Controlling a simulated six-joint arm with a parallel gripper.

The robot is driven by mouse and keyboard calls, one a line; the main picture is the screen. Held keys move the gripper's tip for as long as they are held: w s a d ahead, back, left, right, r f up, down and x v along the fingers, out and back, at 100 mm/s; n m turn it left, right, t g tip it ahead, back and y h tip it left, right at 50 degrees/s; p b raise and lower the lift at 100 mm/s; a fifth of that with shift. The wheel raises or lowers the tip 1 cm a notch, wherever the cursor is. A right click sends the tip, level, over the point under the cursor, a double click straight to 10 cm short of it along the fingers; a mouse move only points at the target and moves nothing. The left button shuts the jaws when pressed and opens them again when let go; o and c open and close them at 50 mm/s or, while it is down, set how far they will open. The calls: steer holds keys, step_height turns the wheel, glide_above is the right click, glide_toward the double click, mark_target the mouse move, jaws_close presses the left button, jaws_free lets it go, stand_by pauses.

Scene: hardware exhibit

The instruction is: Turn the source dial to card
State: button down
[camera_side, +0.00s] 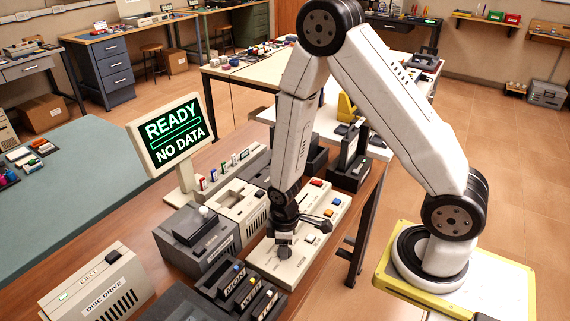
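A beige control panel (330,207) lies on the brown table, with red, orange, blue and white buttons on its top. My gripper (284,243) points down over the panel's near end. A small dark round knob (284,253), possibly the source dial, shows right at the gripper tips. I cannot tell whether the fingers touch it or are shut on it. No dial marking or "card" label is readable. A monitor (171,133) to the left reads "READY" and "NO DATA".
Left of the panel stand a dark grey unit with a white-knobbed lever (203,213) and a beige reader unit (238,205). A dark block with labelled slots (243,290) lies close in front. A disc drive (98,287) sits at the front left. Bare table (130,225) shows near the monitor.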

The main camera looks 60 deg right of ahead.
steer(key=shift+m, duration=0.3)
steer(key=m, duration=0.7)
stand_by(0.4)
steer(key=shift+m, duration=0.3)
steer(key=shift+c, duration=0.8)
jaws_free()
steer(key=shift+r, duration=0.1)
steer(key=shift+r, duration=3.8)
